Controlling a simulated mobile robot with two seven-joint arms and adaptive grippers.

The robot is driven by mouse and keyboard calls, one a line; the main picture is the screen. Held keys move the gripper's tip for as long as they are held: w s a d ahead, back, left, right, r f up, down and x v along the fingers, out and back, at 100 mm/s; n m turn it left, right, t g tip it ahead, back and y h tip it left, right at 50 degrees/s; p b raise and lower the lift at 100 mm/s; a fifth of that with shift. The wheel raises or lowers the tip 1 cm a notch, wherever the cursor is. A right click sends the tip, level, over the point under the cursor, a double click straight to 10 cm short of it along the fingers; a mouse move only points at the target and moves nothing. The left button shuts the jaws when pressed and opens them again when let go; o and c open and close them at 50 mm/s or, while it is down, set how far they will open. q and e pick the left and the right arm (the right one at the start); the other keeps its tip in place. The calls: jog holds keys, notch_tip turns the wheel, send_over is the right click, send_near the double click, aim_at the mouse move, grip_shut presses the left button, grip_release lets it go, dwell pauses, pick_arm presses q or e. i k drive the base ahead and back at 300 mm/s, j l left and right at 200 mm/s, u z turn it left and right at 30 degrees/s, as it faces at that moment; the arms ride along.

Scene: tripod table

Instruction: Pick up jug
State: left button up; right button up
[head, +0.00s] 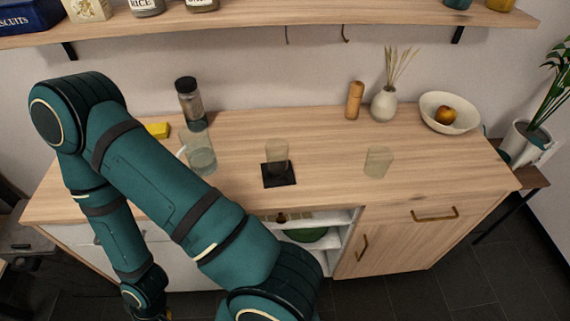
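The jug (201,154) looks like a clear glass vessel with a pale handle on its left side. It stands upright on the wooden counter (330,140), left of the middle. My arm passes in front of the counter, close to the jug's lower left in the picture. The arm bends at the far left and its wrist hangs down to the bottom edge. No gripper fingers can be made out there, and no other arm shows.
A dark-lidded jar (188,97) stands just behind the jug, and a yellow block (158,130) lies to its left. One glass (277,154) stands on a black coaster (279,181); another glass (378,161) stands farther right. A vase (384,105) and a bowl (436,121) are at the back right.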

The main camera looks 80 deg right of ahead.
aim_at(197, 146)
jog(key=k+j+z, duration=0.1)
jog(key=z, duration=2.35)
